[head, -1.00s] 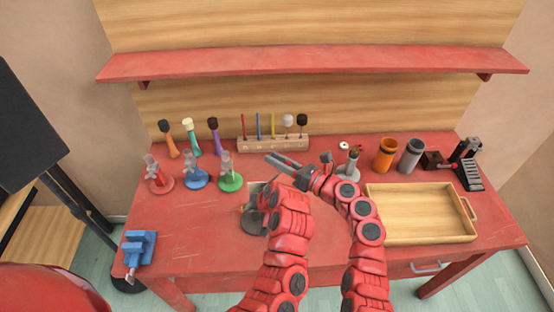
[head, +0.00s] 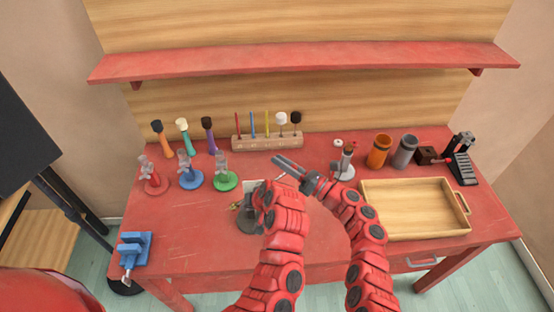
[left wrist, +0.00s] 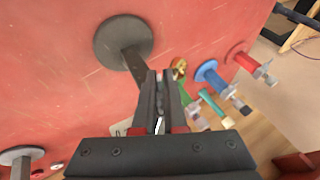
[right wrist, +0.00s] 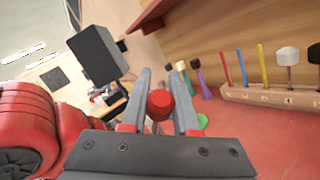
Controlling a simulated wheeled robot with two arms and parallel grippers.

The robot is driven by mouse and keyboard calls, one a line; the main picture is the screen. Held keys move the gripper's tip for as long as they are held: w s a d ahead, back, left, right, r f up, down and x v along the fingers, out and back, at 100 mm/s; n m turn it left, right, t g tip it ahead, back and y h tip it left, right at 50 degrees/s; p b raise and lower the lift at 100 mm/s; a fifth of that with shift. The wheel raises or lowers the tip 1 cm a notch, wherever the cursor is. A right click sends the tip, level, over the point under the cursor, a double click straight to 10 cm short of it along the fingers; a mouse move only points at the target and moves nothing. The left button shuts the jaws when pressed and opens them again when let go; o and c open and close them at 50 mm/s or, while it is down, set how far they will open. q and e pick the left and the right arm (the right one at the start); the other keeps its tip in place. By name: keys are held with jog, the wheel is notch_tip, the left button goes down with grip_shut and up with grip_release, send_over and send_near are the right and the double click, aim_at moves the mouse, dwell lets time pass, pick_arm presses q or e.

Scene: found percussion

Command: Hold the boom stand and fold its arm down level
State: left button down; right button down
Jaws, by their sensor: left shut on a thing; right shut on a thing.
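The boom stand has a dark round base (head: 250,226) on the red table, left of centre. Its base and dark post also show in the left wrist view (left wrist: 123,42). My left gripper (left wrist: 160,90) is shut on the post above the base. My right gripper (head: 290,167) is higher, just beyond and right of the left one. In the right wrist view a red round end piece (right wrist: 160,105), seemingly the tip of the boom arm, lies between its fingers. Most of the arm is hidden by my grippers, so its angle is unclear. A brass piece (head: 236,206) shows beside the post.
Red, blue and green based stands (head: 224,181) and several mallets stand back left. A wooden rack (head: 268,141) is behind. Right are a grey-based stand (head: 344,172), orange cup (head: 379,151), grey cup (head: 405,152) and wooden tray (head: 416,234). A blue vise (head: 134,250) sits front left.

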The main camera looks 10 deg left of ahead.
aim_at(284, 174)
jog(key=shift+m+t+y, duration=0.3)
jog(key=shift+m+y, duration=0.5)
jog(key=shift+y, duration=0.1)
jog(key=shift+s+d+f, duration=0.1)
jog(key=shift+s+f, duration=0.2)
jog(key=shift+f, duration=0.35)
jog(key=shift+s+d+f, duration=0.15)
jog(key=shift+s+f, duration=0.1)
jog(key=shift+f, duration=0.35)
jog(key=shift+s+d+f, duration=0.1)
jog(key=shift+s+f, duration=0.2)
jog(key=shift+f, duration=0.35)
jog(key=shift+w+d+r+m+t, duration=0.15)
jog(key=shift+w+d+m+t, duration=0.45)
jog(key=shift+w+d+t, duration=0.3)
jog(key=shift+w, duration=0.1)
jog(key=c, duration=0.9)
grip_release()
jog(key=shift+r, duration=0.1)
jog(key=shift+o, duration=1.2)
jog(key=shift+w+d, duration=0.1)
jog(key=shift+d, duration=0.1)
jog(key=v, duration=1.2)
jog(key=shift+r, duration=0.25)
